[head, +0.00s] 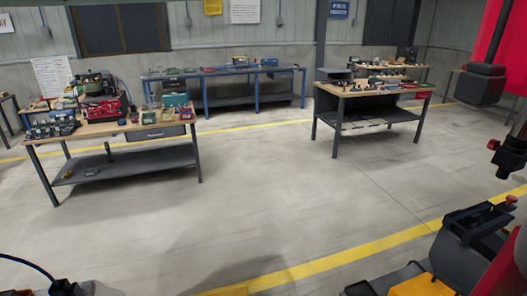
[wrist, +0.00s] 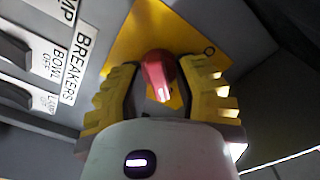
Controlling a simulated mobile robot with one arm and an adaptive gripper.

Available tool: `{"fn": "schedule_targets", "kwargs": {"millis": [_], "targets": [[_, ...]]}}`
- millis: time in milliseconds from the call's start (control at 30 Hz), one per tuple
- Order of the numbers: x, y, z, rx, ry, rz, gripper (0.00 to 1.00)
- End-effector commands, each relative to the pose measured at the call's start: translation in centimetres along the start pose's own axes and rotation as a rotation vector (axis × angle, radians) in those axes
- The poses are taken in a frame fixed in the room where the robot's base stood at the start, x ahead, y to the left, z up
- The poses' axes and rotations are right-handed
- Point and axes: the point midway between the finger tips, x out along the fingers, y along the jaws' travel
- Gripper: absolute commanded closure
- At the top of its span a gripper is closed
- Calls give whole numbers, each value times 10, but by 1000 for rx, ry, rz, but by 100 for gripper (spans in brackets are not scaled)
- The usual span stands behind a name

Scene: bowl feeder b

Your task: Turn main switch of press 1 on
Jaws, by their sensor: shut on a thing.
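The main switch is a red knob (wrist: 158,80) on a yellow plate (wrist: 130,38) in the wrist view. An "O" mark shows on the plate to the right of the knob. My gripper (wrist: 160,72) has its yellow ribbed fingers on either side of the knob and is shut on it. The knob's handle runs roughly up and down in the picture. The knob's lower part and any other marks on the plate are hidden or unclear. I cannot make out the switch in the head view.
Breaker levers (wrist: 14,50) with labels "BREAKERS" and "BOWL OFF" stand left of the plate in the wrist view. In the head view, cluttered workbenches (head: 125,127) (head: 372,93) stand beyond open floor (head: 260,190). Red and dark machinery is at the right.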

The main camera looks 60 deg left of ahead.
Motion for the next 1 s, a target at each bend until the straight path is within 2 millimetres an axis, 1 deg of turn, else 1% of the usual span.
{"fn": "schedule_targets", "kwargs": {"millis": [200,233,300,767,1000], "targets": [[0,1,-2,-3,6,3,100],[0,1,-2,-4,7,3,64],[0,1,-2,-4,6,3,56],[0,0,-1,-11,1,2,56],[0,-2,-1,-105,-5,4,56]]}}
